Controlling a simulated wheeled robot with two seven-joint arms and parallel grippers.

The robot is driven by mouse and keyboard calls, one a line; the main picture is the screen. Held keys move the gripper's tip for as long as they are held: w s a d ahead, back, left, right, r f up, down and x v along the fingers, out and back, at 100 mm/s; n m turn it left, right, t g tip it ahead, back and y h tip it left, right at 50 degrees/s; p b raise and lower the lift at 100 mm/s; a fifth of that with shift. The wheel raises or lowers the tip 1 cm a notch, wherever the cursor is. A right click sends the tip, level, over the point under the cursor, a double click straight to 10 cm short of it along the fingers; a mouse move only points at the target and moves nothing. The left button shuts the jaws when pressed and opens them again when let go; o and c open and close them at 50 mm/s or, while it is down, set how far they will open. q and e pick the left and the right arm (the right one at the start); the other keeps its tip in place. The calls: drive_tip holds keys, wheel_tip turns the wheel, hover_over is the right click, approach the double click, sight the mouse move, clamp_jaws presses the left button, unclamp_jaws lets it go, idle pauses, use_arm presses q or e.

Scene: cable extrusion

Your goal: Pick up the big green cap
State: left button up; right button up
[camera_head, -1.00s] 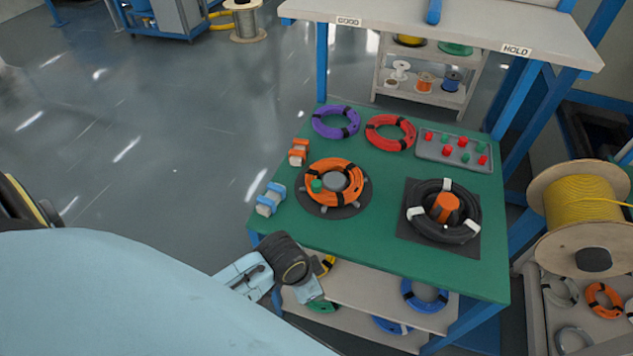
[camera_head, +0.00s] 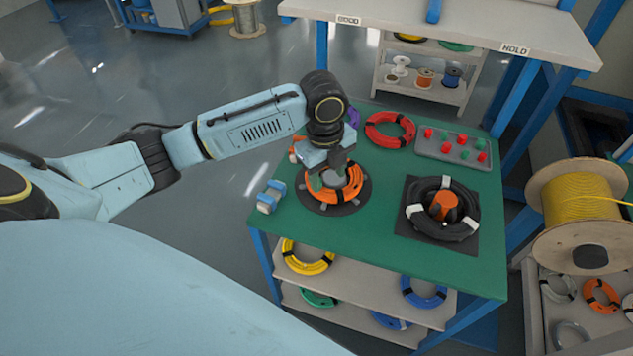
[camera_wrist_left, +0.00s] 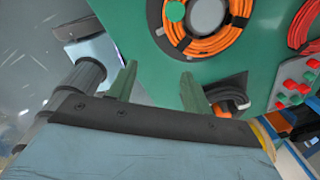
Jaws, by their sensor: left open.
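The big green cap (camera_wrist_left: 183,44) lies on the inner part of the orange cable coil (camera_wrist_left: 238,30) in the left wrist view. The coil also shows in the head view (camera_head: 342,194), on a dark round plate (camera_head: 364,198). There the gripper covers the cap's place, so I cannot make the cap out clearly. My left gripper (camera_head: 329,181) is over the left side of the coil, fingers down. In the left wrist view its fingers (camera_wrist_left: 159,70) are apart, with nothing between them; the cap lies beyond their tips. My right gripper is not in view.
A grey tray (camera_head: 425,150) with red and green caps is at the table's back right. A red coil (camera_head: 390,131) lies beside it. A black coil (camera_head: 419,218) around an orange core (camera_head: 444,207) is at the right. Grey-blue blocks (camera_head: 270,197) lie at the left edge.

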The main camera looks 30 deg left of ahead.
use_arm(q)
drive_tip(key=w+a+r+m, duration=0.2)
drive_tip(key=w+a+r, duration=0.1)
drive_tip(key=a+r, duration=0.25)
drive_tip(key=shift+g+y, duration=0.3)
wheel_tip(320, 180, down, 9)
drive_tip(key=shift+a+b, duration=0.1)
drive_tip(key=shift+b, duration=0.65)
drive_tip(key=f, duration=0.3)
drive_tip(key=f+b, duration=0.1)
drive_tip(key=shift+w+d+f, duration=0.2)
drive_tip(key=shift+d, duration=0.1)
drive_tip(key=shift+f, duration=0.15)
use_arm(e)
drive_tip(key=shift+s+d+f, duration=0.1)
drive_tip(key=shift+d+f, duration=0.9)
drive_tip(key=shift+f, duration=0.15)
use_arm(q)
drive_tip(key=c, duration=1)
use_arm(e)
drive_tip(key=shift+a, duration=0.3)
use_arm(q)
drive_tip(key=shift+c, duration=0.2)
